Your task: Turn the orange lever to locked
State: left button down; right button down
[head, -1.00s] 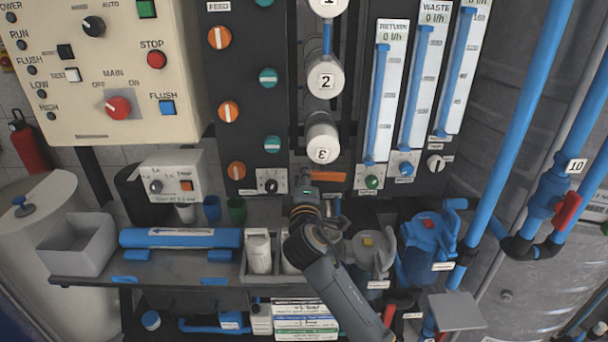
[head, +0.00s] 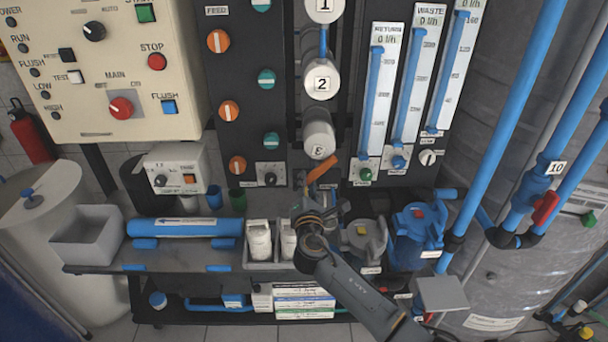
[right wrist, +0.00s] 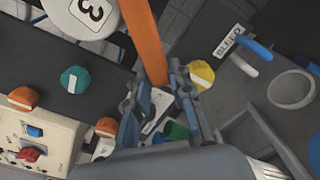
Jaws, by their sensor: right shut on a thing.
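The orange lever (head: 323,168) is below the white cylinder marked 3 and slants up to the right in the head view. In the right wrist view the orange lever (right wrist: 146,40) runs from the top edge down between the fingers. My right gripper (right wrist: 160,90) is shut on it near its lower end. In the head view my right gripper (head: 307,193) is small and partly hidden by my wrist, and the lever's pivot cannot be made out. My left gripper is not in view.
Flow meters (head: 378,100) stand right of the lever, and a black panel with orange and teal knobs (head: 228,110) stands left. Below are white bottles in a grey holder (head: 262,267), a grey pump-like housing (head: 364,240) and a blue one (head: 420,232).

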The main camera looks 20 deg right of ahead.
jog(key=shift+s+d+f+n+p, duration=0.2)
jog(key=shift+d+n+p, duration=0.3)
jog(key=shift+n+p, duration=0.7)
jog(key=shift+s+d+f+n+p, duration=0.15)
jog(key=shift+d+f+n+p, duration=0.35)
jog(key=shift+n, duration=1.25)
jog(key=shift+s+d+f+n+p, duration=0.15)
jog(key=shift+d+n+p, duration=0.35)
jog(key=shift+n+p, duration=0.8)
jog(key=shift+n, duration=0.25)
jog(key=c, duration=1.4)
grip_release()
jog(key=shift+r, duration=0.1)
jog(key=shift+c, duration=0.2)
jog(key=v, duration=1.2)
